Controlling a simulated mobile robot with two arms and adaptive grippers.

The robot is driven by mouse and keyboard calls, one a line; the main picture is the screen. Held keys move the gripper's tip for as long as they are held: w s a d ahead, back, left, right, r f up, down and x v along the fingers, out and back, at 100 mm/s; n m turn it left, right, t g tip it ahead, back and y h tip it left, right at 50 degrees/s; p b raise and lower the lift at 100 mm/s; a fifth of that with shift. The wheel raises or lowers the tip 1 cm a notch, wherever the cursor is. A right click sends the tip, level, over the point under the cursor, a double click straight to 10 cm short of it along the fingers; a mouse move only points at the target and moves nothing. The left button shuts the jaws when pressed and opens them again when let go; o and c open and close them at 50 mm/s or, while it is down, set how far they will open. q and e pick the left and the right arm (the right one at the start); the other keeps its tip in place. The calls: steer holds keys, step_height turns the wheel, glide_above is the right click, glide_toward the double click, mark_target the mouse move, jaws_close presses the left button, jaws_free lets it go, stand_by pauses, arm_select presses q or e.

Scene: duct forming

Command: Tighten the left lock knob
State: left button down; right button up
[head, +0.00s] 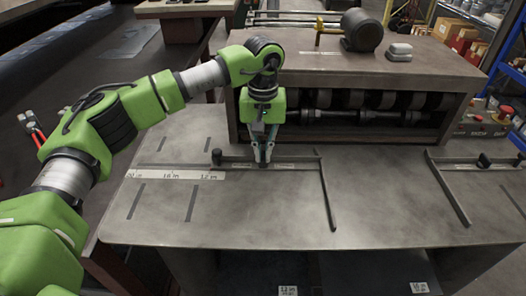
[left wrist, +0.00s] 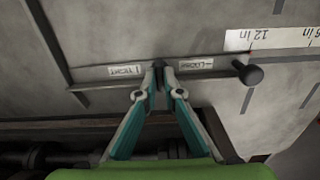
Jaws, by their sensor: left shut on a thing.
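My left gripper (head: 264,158) reaches straight down at the back of the left guide. In the left wrist view, its two teal fingers (left wrist: 162,88) are closed around a small dark lock knob (left wrist: 158,66). The knob sits on the guide's cross bar between a "TIGHT" label (left wrist: 125,71) and a "LOOSE" label (left wrist: 196,65), both upside down there. The fingertips hide most of the knob. A black round handle (head: 217,157) stands on the bar's left end; it also shows in the left wrist view (left wrist: 250,74). My right gripper is not in view.
The metal table (head: 270,225) carries an inch scale (head: 178,174) at left. The roller machine (head: 360,75) stands close behind the gripper. A second guide (head: 450,190) with its own knob (head: 485,160) lies at right. The table between the guides is clear.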

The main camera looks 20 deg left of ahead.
mark_target(263, 155)
arm_select(q)
steer(key=shift+w+r, duration=0.1)
steer(key=shift+r, duration=0.05)
steer(key=c, duration=2.2)
jaws_free()
step_height(263, 155, up, 12)
steer(key=shift+f, duration=0.1)
